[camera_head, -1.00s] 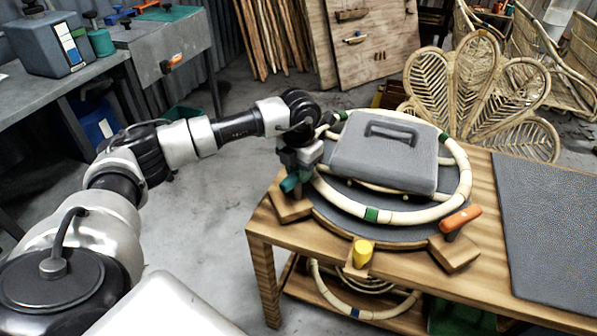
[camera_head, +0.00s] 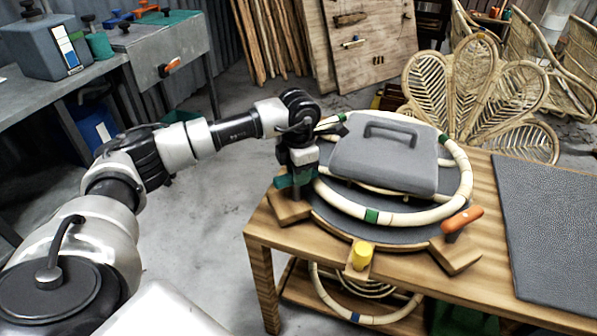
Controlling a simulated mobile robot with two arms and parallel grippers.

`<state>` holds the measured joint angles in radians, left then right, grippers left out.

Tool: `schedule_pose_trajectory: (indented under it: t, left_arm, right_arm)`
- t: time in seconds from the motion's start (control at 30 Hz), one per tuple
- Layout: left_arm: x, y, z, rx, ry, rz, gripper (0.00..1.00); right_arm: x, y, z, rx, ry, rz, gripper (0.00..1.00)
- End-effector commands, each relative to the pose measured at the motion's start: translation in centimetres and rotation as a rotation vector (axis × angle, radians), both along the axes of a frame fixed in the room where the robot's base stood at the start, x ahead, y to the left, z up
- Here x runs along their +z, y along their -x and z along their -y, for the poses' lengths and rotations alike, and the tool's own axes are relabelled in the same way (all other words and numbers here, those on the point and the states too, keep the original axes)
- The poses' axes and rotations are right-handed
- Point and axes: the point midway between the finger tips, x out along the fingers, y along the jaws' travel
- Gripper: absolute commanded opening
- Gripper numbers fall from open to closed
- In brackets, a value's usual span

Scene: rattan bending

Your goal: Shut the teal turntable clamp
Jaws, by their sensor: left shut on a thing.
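The teal turntable clamp (camera_head: 285,182) sits on a wooden block (camera_head: 289,207) at the left edge of the round turntable (camera_head: 401,233). Its teal handle lies roughly level, partly hidden by my gripper. My left gripper (camera_head: 298,174) points down from above and is shut on the teal handle. Its fingertips are small and dark, and the exact contact is hard to see. A pale rattan ring (camera_head: 408,216) with green bands lies on the turntable beside the clamp. My right gripper is not in view.
A grey weight with a handle (camera_head: 385,160) rests over the ring. An orange clamp (camera_head: 462,219) and a yellow clamp (camera_head: 361,254) stand at the turntable's front edge. A dark mat (camera_head: 555,230) covers the table's right side. The floor left of the table is clear.

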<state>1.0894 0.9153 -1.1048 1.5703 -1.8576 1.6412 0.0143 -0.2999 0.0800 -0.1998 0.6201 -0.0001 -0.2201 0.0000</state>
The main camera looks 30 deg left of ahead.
Motion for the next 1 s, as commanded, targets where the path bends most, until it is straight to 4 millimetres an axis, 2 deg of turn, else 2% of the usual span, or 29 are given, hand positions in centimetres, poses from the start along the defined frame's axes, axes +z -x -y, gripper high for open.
schedule_pose_trajectory:
  t: [0.27,0.3,0.47,0.77,0.87,1.0]
  left_arm:
    - [0.1,0.0,0.1,-0.005,0.001,0.002,0.04]
    - [0.1,0.0,0.1,-0.005,0.001,0.002,0.31]
    - [0.0,0.0,0.1,-0.004,0.001,0.002,0.53]
    - [0.3,0.0,0.0,-0.002,0.001,0.001,0.53]
    - [1.3,-0.1,0.0,-0.002,0.000,0.004,0.53]
    - [3.9,-0.1,0.1,-0.004,0.000,0.006,0.53]
  right_arm:
    - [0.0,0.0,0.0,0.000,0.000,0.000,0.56]
    - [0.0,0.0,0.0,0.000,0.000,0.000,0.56]
    - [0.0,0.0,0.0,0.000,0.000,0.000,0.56]
    - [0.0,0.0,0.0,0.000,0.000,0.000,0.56]
    - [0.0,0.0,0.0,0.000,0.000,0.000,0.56]
    - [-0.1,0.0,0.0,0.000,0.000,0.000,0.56]
